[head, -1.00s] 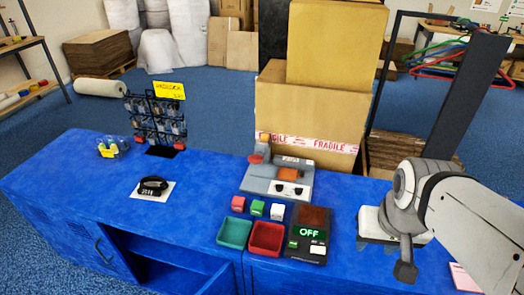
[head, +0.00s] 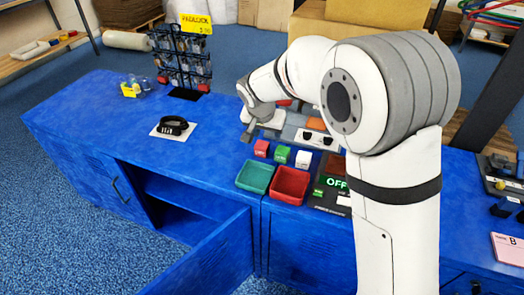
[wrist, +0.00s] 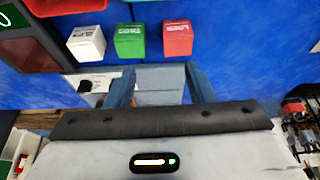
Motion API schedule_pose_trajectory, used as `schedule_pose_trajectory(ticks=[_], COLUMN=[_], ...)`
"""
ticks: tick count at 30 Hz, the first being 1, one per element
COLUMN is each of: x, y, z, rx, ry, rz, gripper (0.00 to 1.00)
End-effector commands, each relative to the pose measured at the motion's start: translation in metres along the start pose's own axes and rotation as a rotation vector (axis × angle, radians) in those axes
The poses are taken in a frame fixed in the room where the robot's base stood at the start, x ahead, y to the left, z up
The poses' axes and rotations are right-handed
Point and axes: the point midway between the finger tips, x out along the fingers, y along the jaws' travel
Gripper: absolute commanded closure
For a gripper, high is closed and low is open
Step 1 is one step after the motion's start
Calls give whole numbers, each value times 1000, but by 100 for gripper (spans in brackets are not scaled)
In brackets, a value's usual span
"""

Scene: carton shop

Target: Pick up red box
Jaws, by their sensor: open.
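The red box (head: 262,148) is a small red cube on the blue counter, at the left end of a row with a green cube (head: 282,154) and a white cube (head: 303,158). In the wrist view the red box (wrist: 178,38) is at the right end of that row, upright, with pale lettering on its top. My gripper (wrist: 163,86) is open, its two fingers apart and short of the red box, not touching it. In the head view my gripper (head: 248,133) hangs just beyond and left of the red box, partly hidden by its own wrist.
A teal tray (head: 255,177) and a red tray (head: 290,185) sit in front of the cubes. A grey device lies behind them, partly hidden by my arm. A black strap on a white card (head: 173,128) and a padlock rack (head: 180,60) stand left. Blue counter between is clear.

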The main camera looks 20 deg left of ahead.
Motion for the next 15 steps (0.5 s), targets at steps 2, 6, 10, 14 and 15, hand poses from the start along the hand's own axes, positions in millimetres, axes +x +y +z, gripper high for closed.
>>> schedule_pose_trajectory(ticks=[2,6,10,14,15], x=[12,25,39,49,53], y=[-17,-27,-26,-26,-26], z=[5,6,6,5,5], rx=[-1,3,6,6,5], ry=[6,10,10,10,10], rz=[-5,-8,-7,-8,-7], gripper=[51,51,51,51,51])
